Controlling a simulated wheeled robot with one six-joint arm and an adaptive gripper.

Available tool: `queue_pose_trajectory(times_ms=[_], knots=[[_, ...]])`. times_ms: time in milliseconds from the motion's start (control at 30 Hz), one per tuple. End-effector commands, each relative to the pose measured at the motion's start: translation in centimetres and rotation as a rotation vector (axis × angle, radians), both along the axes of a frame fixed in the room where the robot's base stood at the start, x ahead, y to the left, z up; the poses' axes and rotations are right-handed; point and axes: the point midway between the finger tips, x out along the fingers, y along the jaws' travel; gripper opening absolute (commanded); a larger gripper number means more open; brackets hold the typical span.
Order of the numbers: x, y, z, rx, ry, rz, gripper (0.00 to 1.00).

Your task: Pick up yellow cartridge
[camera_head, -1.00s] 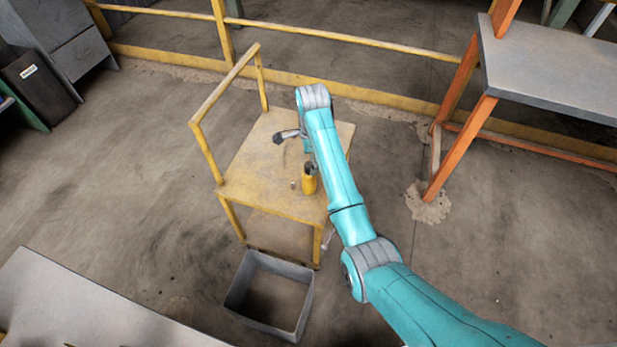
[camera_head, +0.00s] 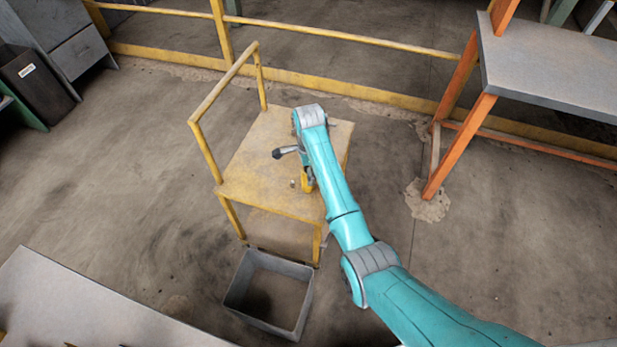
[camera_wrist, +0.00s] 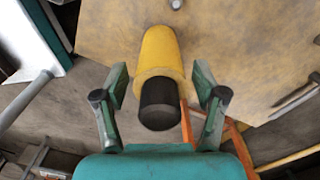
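The yellow cartridge (camera_wrist: 159,55) has a dark end cap and stands on the wooden top of the yellow cart (camera_head: 258,190). In the head view the cartridge (camera_head: 307,181) is mostly hidden behind my arm. In the wrist view my gripper (camera_wrist: 160,84) is open, with one finger on each side of the cartridge's capped end. Gaps show between both fingers and the cartridge, so it is not gripped.
A small metal piece (camera_head: 292,184) is on the cart top beside the cartridge. The cart has a yellow handrail (camera_head: 222,84) on its left. A grey open bin (camera_head: 308,307) stands on the floor in front. An orange-legged table (camera_head: 550,75) is at the right.

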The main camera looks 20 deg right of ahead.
Motion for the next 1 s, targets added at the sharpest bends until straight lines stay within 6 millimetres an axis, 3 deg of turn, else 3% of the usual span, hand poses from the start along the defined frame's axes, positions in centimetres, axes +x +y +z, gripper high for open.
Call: queue_pose_trajectory(times_ms=[33,233,567,1000], knots=[[0.0,0.0,0.0,0.0,0.0,0.0,0.51],[0.0,0.0,0.0,0.0,0.0,0.0,0.01],[0.1,0.0,0.7,0.0,-0.003,0.0,0.0],[0.1,0.0,8.0,0.0,-0.004,0.0,0.0]])
